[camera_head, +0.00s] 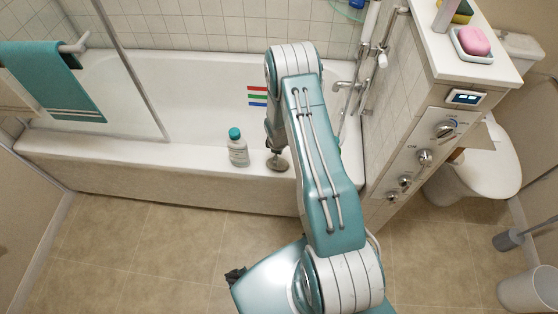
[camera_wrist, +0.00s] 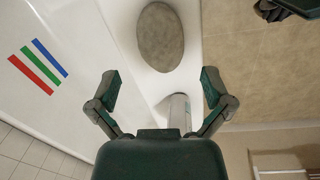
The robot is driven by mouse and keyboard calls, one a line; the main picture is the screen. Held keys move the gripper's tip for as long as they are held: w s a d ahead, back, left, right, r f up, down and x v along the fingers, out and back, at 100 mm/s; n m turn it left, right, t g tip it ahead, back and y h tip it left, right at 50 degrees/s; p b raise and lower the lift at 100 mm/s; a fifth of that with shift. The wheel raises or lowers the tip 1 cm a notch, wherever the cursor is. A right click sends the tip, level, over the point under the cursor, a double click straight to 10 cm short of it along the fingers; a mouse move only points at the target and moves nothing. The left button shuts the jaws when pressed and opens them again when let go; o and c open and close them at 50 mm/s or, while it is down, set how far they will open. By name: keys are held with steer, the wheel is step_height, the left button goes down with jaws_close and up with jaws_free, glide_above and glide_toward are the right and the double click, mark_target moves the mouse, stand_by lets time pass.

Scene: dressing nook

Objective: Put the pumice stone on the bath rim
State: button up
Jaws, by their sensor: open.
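In the wrist view the stone (camera_wrist: 160,37) lies flat on the rim, near the floor-side edge. My gripper (camera_wrist: 160,82) is open and empty above the rim. The stone is beyond the fingertips, apart from them. A pale upright thing, apparently the bottle (camera_wrist: 179,113), shows between the fingers lower in that view. In the head view my arm hides most of the gripper.
Red, green and blue stripes (camera_head: 257,96) mark the tub's inside. A glass screen and teal towel (camera_head: 52,78) are at left. A tiled partition (camera_head: 410,100) with knobs stands at right, carrying a pink soap (camera_head: 474,41) on a dish. The rim left of the bottle is clear.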

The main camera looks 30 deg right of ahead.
steer(key=s+a+r+m+t, duration=0.1)
steer(key=a+r, duration=0.1)
steer(key=r, duration=1)
steer(key=s+a+r+m+t, duration=0.1)
steer(key=s+a+r+m, duration=0.15)
steer(key=r, duration=0.85)
steer(key=a+r+m, duration=0.1)
steer(key=a+r, duration=0.1)
steer(key=r, duration=1)
steer(key=s+a+r+m+t, duration=0.1)
steer(key=s+a+r+m, duration=0.1)
steer(key=s+a+r, duration=0.2)
steer(key=s+a+r+m+t, duration=0.2)
steer(key=s+r, duration=0.8)
steer(key=s, duration=0.7)
steer(key=shift+s+a+r+y, duration=0.35)
steer(key=shift+a+y, duration=0.05)
steer(key=shift+a, duration=0.45)
steer(key=shift+m, duration=0.25)
